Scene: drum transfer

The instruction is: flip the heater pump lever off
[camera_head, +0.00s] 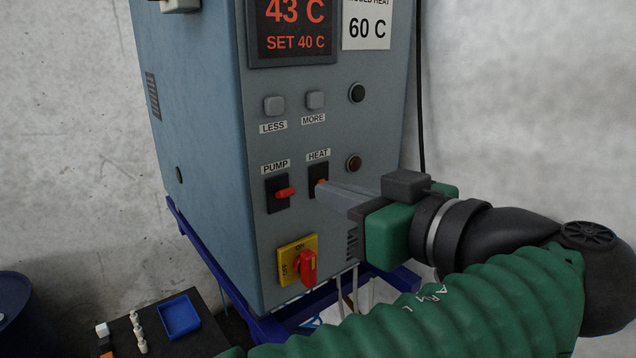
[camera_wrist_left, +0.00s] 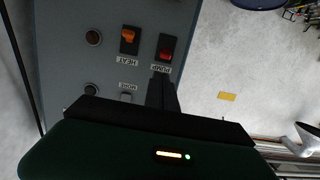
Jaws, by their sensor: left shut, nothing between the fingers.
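The pump lever (camera_head: 285,193) is a short red lever on a black plate under the PUMP label on the heater's grey front panel. It also shows in the wrist view (camera_wrist_left: 166,52), upside down, toward the label end of its plate. My left gripper (camera_head: 322,190) is shut and empty, its grey fingers pointing at the panel. In the head view the tips overlap the HEAT switch, right of the pump lever. In the wrist view the fingers (camera_wrist_left: 161,90) end by the PUMP label, close to the pump lever; contact cannot be told. My right gripper is out of view.
The orange heat lever (camera_head: 320,182) sits just right of the pump lever, partly covered by my fingertips. Below is a red rotary switch (camera_head: 306,267) on a yellow plate. LESS (camera_head: 274,105) and MORE (camera_head: 315,99) buttons are above. A blue tray (camera_head: 180,316) lies lower left.

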